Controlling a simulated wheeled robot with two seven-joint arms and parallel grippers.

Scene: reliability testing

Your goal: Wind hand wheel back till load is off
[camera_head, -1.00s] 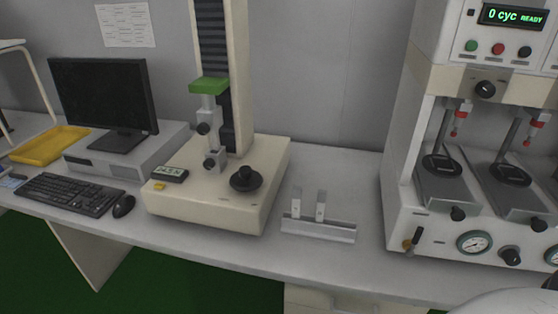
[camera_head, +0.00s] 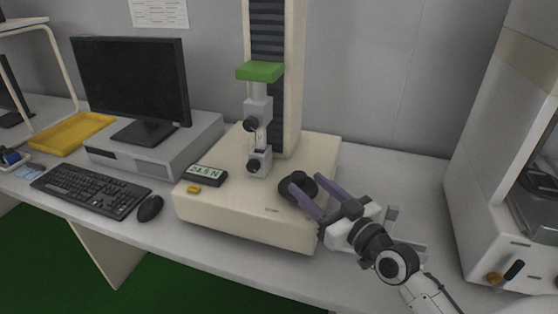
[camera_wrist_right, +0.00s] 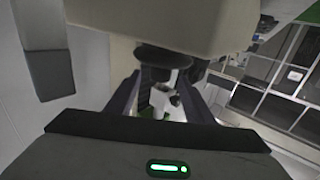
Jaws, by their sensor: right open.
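The black hand wheel (camera_head: 297,180) sits on the front right of the cream base (camera_head: 245,220) of a test stand. My right gripper (camera_head: 306,186) is open, with its two fingers on either side of the wheel's knob. In the right wrist view the dark wheel (camera_wrist_right: 163,58) shows between the fingers' far ends; I cannot tell whether they touch it. A small display (camera_head: 206,175) reads about 24.5 N. My left gripper is not in view.
A yellow button (camera_head: 194,189) lies near the display. To the left are a mouse (camera_head: 150,208), a keyboard (camera_head: 90,191), a monitor (camera_head: 133,80) and a yellow tray (camera_head: 72,134). A metal bracket (camera_head: 392,216) is partly behind my arm. A large machine (camera_head: 490,150) stands at right.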

